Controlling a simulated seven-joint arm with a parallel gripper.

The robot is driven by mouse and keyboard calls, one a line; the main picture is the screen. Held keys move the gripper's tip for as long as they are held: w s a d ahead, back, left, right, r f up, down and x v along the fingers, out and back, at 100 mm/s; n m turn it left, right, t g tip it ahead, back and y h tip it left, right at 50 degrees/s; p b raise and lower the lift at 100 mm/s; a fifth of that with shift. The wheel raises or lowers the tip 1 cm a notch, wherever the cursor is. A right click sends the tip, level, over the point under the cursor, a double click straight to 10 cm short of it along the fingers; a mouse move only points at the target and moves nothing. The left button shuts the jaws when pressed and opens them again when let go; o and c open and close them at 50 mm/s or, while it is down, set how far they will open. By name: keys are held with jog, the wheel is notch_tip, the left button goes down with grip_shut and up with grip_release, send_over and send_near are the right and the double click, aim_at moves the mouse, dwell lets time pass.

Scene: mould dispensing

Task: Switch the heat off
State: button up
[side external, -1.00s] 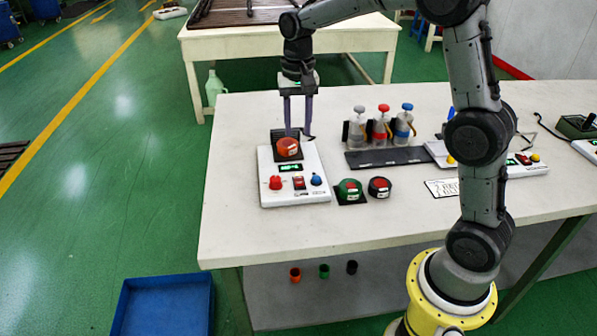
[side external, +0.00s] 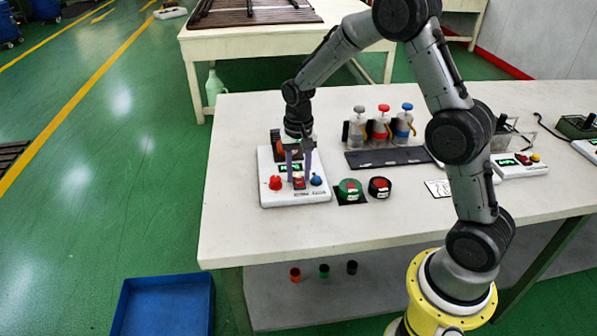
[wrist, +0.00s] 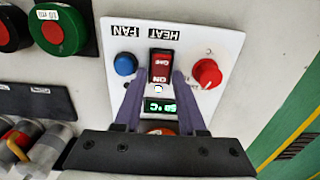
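The white control box (side external: 265,192) sits at the table's left part; its panel fills the middle of the wrist view (wrist: 220,60). The red-and-black rocker switch labelled HEAT (wrist: 161,64) is between a blue button (wrist: 125,64) and a red knob (wrist: 207,73). A lit green display (wrist: 159,106) is beside it. My gripper (side external: 299,180) is low over the box, with purple fingers apart on either side of the switch. In the wrist view my gripper (wrist: 157,84) is open and empty. Contact with the switch and its rocker position cannot be told.
A green mould (side external: 349,190) and a dark one with a red centre (side external: 380,187) stand right of the box. Bottles (side external: 381,128) stand behind a dark tray (side external: 385,159). An orange-red mould on the box is mostly hidden behind my gripper. The table front is clear.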

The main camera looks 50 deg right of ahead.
jog(key=shift+f, duration=0.1)
grip_shut()
dwell(0.3)
jog(key=shift+s+a+t+h, duration=0.1)
jog(key=shift+s+t+h, duration=0.1)
jog(key=shift+t+h, duration=0.5)
jog(key=shift+s+a+t+h, duration=0.1)
jog(key=shift+s+t+h, duration=0.1)
jog(key=shift+t+h, duration=0.45)
jog(key=shift+a+t+h, duration=0.1)
jog(key=shift+t+h, duration=0.15)
jog(key=shift+h, duration=0.1)
grip_release()
jog(key=shift+a, duration=0.1)
